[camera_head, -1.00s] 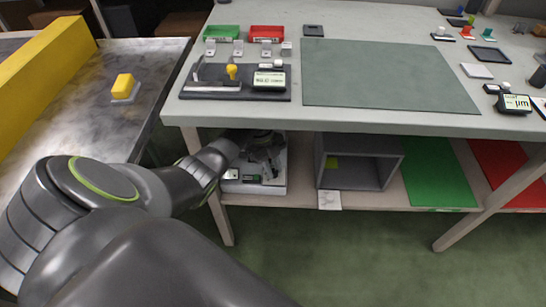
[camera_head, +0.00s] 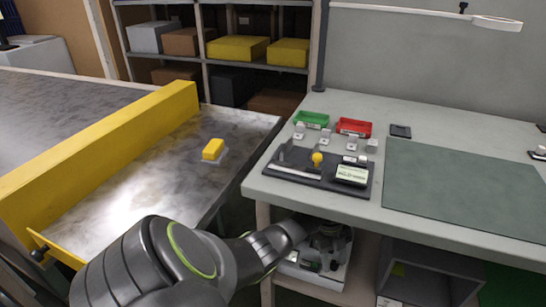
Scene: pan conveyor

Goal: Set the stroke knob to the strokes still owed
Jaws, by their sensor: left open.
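A dark fixture plate (camera_head: 290,172) lies on the workbench near its left edge. It carries a yellow knob-like piece (camera_head: 318,158) and a small box with a light label or display (camera_head: 352,174); its text is too small to read. A black knob (camera_head: 40,254) sticks out at the near end of the yellow-walled metal table. I cannot tell which of these is the stroke knob. My left gripper (camera_head: 327,240) is open, low at a white bin (camera_head: 322,277) under the bench top, and partly hard to make out against its dark contents. My right gripper is out of view.
A yellow block on a grey base (camera_head: 213,149) stands on the metal table (camera_head: 150,185). Green (camera_head: 312,119) and red (camera_head: 354,127) trays sit behind the fixture. A grey-green mat (camera_head: 450,185) lies clear at right. A grey open box (camera_head: 430,270) is below the bench.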

